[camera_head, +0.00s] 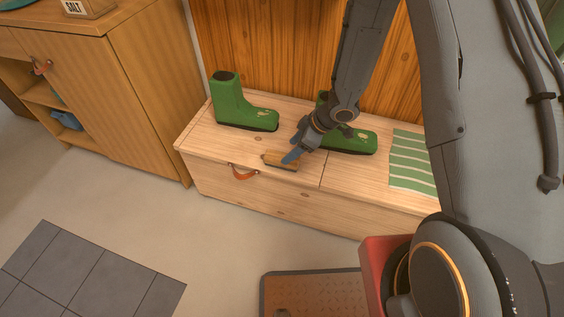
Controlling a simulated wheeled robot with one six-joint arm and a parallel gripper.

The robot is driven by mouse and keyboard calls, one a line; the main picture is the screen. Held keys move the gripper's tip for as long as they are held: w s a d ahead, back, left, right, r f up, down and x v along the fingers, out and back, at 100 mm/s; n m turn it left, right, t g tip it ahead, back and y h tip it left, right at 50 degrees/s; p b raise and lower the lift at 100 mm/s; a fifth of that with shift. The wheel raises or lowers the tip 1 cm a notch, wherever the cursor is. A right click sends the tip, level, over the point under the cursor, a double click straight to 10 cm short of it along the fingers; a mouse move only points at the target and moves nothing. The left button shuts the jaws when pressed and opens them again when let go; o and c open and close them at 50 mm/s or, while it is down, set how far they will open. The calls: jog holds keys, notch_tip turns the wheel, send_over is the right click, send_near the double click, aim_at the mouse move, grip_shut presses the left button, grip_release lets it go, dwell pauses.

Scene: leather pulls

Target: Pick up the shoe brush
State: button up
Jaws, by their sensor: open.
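The shoe brush (279,160) is a small brown block with a darker underside. It lies on the light wooden bench (205,139), near the front edge and above a leather pull. My gripper (290,157) reaches down from the upper right, with its blue-grey fingers at the brush and covering part of it. It is open. Whether the fingers touch the brush or are on both sides of it I cannot tell.
A green boot (232,105) stands behind and left of the brush. A second green boot (350,140) is partly hidden behind my arm. A green striped cloth (412,163) lies on the bench at right. A wooden cabinet (130,90) stands at left.

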aim_at(282, 157)
jog(key=shift+w+x, duration=0.15)
jog(key=shift+x, duration=1.75)
jog(key=shift+w+x, duration=0.1)
jog(key=shift+x, duration=1.85)
jog(key=shift+d+f, duration=0.15)
jog(key=shift+f, duration=0.1)
jog(key=shift+c, duration=0.4)
jog(key=c, duration=1.1)
